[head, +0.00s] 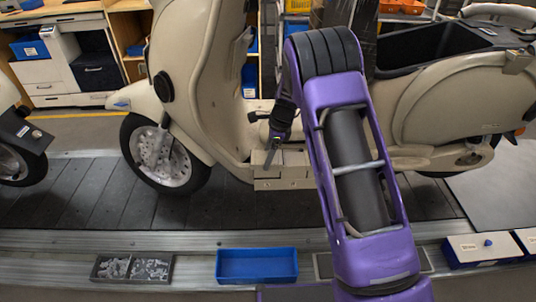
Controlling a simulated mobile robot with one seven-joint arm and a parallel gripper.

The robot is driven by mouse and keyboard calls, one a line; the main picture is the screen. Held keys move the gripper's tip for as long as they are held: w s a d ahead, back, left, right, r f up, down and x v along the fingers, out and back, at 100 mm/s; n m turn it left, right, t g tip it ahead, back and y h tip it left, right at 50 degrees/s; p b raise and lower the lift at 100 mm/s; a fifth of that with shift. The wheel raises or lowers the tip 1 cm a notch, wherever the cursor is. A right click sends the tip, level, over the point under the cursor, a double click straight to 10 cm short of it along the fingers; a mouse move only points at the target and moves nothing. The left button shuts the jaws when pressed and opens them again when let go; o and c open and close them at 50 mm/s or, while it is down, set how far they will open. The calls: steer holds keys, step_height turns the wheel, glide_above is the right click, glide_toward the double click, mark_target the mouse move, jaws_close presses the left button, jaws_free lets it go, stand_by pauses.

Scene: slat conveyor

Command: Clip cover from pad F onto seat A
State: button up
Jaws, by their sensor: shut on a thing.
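My gripper (271,152) reaches down to the footboard zone of a cream scooter (205,85). It is shut on a small cream piece, which looks like the cover (264,161), at the scooter's lower edge. The piece is the same colour as the body, so its outline is hard to tell, and I cannot tell whether it touches the scooter. I cannot make out the labels of seat A or pad F. A flat grey pad (323,264) on the front ledge is partly hidden behind my purple arm.
The scooter stands on a dark slat conveyor (75,205). On the front ledge are a grey tray of small parts (132,268), an empty blue bin (257,265) and a white-topped blue box (482,249). Another scooter's wheel (12,165) shows at the left edge. Shelves stand behind.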

stand_by(0.4)
steer(key=o, duration=1.2)
